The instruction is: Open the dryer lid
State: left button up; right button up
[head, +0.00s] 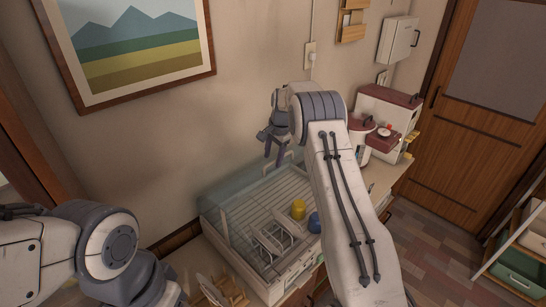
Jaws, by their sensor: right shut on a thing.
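The dish dryer (219,239) stands on the counter, a pale box with a wire rack inside. Its clear lid (232,203) shows as a see-through panel along the back and left; its exact angle is hard to tell. My right gripper (274,158) is above the dryer's back edge, pointing down, shut on what looks like the lid's edge or handle; the contact is small and partly hidden by my arm. My left arm comes in at the lower left; its fingertips are out of frame.
A yellow cup (298,209), a blue cup (314,223) and a white wire holder (272,240) are in the dryer. A wooden rack (228,289) stands in front at left. A red-and-white cooker (357,126) and a bread-bin-like box (389,104) stand at right.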

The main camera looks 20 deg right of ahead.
jog(key=shift+w+r, duration=0.15)
jog(key=shift+r, duration=0.15)
jog(key=shift+d+r+b, duration=0.1)
jog(key=shift+r+b, duration=0.15)
jog(key=shift+b, duration=0.05)
jog(key=r+b, duration=0.1)
jog(key=r, duration=0.1)
jog(key=s+r+b, duration=0.1)
jog(key=r, duration=0.2)
jog(key=r+b, duration=0.1)
jog(key=r, duration=0.2)
jog(key=shift+s+d+r, duration=0.1)
jog(key=shift+s+d, duration=0.15)
jog(key=shift+s, duration=0.15)
jog(key=shift+s+r, duration=0.2)
jog(key=shift+r, duration=0.3)
